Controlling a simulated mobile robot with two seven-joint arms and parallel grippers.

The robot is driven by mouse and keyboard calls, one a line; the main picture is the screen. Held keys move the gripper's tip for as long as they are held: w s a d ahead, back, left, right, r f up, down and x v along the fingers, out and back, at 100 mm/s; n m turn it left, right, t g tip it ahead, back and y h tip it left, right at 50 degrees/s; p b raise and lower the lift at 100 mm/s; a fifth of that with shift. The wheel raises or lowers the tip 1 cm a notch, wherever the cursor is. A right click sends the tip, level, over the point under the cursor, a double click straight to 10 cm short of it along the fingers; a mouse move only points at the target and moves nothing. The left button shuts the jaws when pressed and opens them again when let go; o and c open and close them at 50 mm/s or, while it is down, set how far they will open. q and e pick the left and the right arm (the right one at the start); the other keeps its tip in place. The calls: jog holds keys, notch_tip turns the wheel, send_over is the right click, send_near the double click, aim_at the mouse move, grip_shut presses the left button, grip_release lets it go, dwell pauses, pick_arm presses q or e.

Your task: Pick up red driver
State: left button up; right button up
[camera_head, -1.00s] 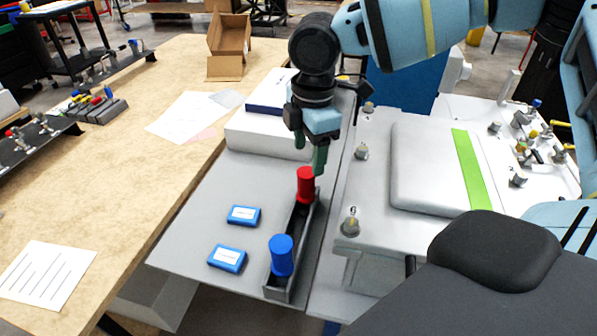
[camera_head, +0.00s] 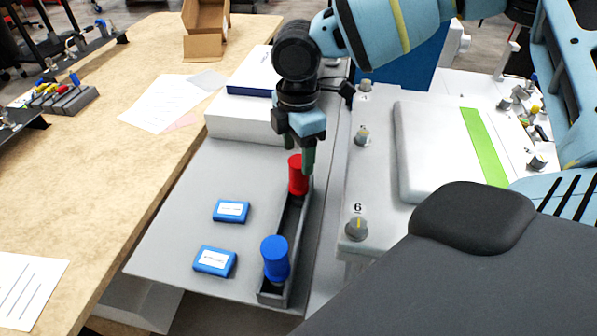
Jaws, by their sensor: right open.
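The red driver (camera_head: 297,177) stands upright at the far end of a narrow dark holder (camera_head: 290,236). A blue driver (camera_head: 274,258) stands at the near end of the same holder. My right gripper (camera_head: 297,150) points down at the top of the red driver. It is open. One green finger overlaps the red driver's right side in the picture, and I cannot tell whether it touches. The other finger is partly hidden. My left gripper is not in view.
Two blue boxes (camera_head: 231,211) (camera_head: 215,261) lie on the grey panel left of the holder. A white box (camera_head: 243,125) sits behind. The white analyser (camera_head: 425,150) with knobs stands close on the right. A wooden table (camera_head: 95,190) is at left.

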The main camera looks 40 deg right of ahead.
aim_at(298, 160)
jog(key=shift+d+f, duration=0.1)
jog(key=shift+f, duration=2.45)
grip_shut()
